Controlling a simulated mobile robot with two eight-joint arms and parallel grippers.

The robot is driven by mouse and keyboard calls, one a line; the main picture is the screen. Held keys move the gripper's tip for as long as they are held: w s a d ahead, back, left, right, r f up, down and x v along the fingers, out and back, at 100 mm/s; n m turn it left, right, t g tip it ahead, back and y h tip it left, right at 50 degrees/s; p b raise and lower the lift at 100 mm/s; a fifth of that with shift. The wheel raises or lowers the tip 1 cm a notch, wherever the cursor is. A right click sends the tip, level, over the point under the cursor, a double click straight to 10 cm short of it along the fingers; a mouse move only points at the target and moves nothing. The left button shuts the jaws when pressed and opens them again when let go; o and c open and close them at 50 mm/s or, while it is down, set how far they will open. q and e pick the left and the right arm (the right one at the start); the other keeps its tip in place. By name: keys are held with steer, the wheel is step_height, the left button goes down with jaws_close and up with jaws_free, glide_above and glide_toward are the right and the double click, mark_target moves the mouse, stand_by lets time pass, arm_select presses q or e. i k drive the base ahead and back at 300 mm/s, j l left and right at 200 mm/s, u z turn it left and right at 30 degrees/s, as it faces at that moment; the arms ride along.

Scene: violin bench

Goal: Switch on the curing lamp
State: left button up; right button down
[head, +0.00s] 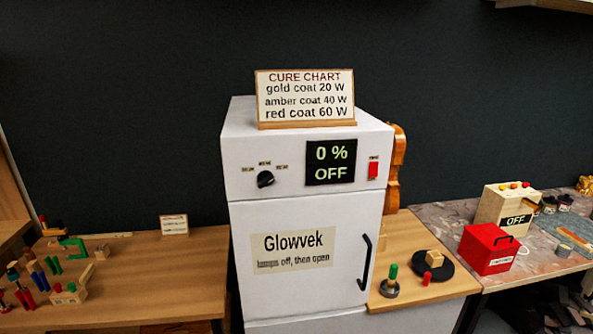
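The curing lamp is in a white cabinet (300,225) labelled Glowvek, standing in the middle of the head view with its door shut. Its display (331,163) reads 0 % OFF. A red switch (373,170) sits right of the display. A black dial (265,179) sits left of it, with small labels around it that I cannot read. The door has a black handle (366,262) and a note reading "lamps off, then open". A cure chart (305,97) on top lists gold coat 20 W, amber coat 40 W, red coat 60 W. Neither gripper is in view.
A left bench (150,270) holds clamps, several small coloured tools and a small card (174,225). Right of the cabinet are a black disc (440,272), a red box (488,250) and a cream box (505,208) reading OFF. A violin body (394,170) shows partly behind the cabinet.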

mark_target(373, 169)
steer(key=i+j+z, duration=0.15)
steer(key=j, duration=0.15)
steer(key=i+j+z, duration=0.1)
steer(key=j, duration=0.2)
steer(key=i+j+z, duration=0.15)
steer(key=j, duration=0.2)
steer(key=i+j+z, duration=0.15)
steer(key=j, duration=0.2)
steer(key=j+z, duration=0.15)
steer(key=j, duration=0.2)
steer(key=i, duration=0.05)
